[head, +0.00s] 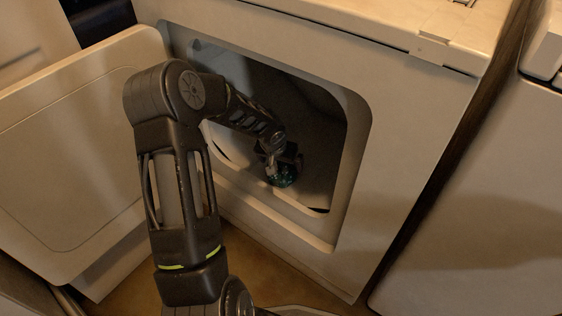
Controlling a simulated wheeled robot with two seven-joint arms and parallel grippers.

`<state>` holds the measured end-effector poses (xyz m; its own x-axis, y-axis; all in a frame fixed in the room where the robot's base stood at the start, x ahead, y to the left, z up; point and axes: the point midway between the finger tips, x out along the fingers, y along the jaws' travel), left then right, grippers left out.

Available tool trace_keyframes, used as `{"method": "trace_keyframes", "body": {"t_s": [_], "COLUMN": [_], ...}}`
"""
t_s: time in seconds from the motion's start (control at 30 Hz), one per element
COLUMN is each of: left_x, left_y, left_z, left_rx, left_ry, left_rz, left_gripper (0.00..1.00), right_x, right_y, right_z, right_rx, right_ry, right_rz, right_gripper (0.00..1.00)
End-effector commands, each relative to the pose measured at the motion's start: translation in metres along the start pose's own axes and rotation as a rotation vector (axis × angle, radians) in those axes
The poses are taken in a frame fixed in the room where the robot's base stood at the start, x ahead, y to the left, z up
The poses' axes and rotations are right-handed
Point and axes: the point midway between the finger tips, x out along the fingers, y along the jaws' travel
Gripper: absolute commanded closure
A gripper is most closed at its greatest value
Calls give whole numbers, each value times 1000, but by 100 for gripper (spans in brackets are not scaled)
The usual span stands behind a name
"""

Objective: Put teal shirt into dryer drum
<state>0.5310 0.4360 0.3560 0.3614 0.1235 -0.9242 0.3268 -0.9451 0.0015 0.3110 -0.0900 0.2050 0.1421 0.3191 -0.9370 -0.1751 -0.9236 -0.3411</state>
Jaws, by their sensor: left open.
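The dryer drum (318,150) shows through the square door opening in the front of the white dryer (405,150). My left arm reaches in from the lower left, and my left gripper (279,176) is inside the opening, low in the drum. The gripper is open. The teal shirt (287,178) shows as a small dark teal patch right at the fingertips. Most of it is hidden by the gripper and shadow, and I cannot tell whether the fingers touch it. My right gripper is not in view.
The dryer door (70,150) stands open to the left, beside my arm. Another white appliance (480,200) stands on the right, across a narrow dark gap. A brown floor shows below.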

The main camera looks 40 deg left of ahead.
Motion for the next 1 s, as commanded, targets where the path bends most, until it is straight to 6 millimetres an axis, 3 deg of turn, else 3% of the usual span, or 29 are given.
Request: {"method": "trace_keyframes", "body": {"t_s": [0.27,0.7,1.0], "left_x": [-20,-106,-122], "left_y": [0,0,0], "left_z": [-2,-3,-1], "left_rx": [0,0,0], "left_ry": [1,2,0], "left_rz": [0,-1,0], "left_gripper": [0,0,0], "right_x": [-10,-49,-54], "right_y": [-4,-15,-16], "right_z": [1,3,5], "right_rx": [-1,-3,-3], "right_ry": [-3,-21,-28], "right_rz": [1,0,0], "right_gripper": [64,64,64]}}
